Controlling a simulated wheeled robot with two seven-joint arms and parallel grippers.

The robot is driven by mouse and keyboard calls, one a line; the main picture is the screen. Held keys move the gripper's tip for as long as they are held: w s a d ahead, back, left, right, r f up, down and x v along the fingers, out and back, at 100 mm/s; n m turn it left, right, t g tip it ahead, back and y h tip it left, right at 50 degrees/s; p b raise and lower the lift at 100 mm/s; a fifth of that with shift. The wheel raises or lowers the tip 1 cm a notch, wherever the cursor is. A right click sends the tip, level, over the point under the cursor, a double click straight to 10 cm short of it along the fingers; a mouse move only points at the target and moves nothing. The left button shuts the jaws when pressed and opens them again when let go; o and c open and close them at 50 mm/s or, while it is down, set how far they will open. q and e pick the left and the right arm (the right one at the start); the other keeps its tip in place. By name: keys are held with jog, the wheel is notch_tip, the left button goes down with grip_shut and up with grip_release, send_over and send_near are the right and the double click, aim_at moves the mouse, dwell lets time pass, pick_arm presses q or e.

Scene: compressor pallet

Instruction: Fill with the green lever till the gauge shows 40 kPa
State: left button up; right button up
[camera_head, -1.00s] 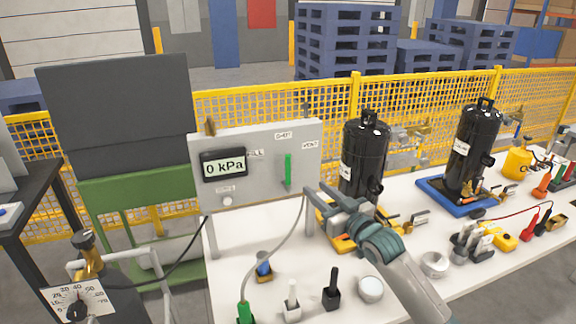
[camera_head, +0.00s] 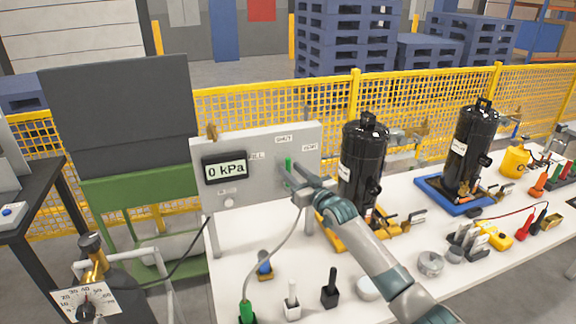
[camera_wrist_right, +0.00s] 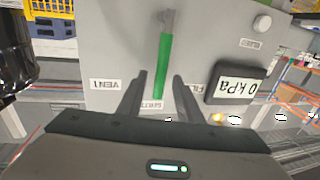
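The green lever (camera_head: 288,165) stands upright on the grey panel (camera_head: 262,195), under the SHUT label and between the FILL and VENT labels. The gauge (camera_head: 226,169) on the panel's left reads 0 kPa. My right gripper (camera_head: 290,176) is at the lever and hides its lower part. In the right wrist view, where the panel appears upside down, the green lever (camera_wrist_right: 162,68) lies between the two open fingers of my right gripper (camera_wrist_right: 160,80), with a gap on each side. The gauge (camera_wrist_right: 238,84) also reads 0 kPa there. My left gripper is out of view.
A black tank (camera_head: 362,160) on a yellow base stands close right of my right gripper. A second black tank (camera_head: 472,150) stands on a blue tray. A grey hose (camera_head: 272,258) runs below the panel. Small plugs (camera_head: 330,290) and a metal cup stand at the table's front.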

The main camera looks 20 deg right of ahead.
jog(key=shift+x, duration=1.4)
grip_shut()
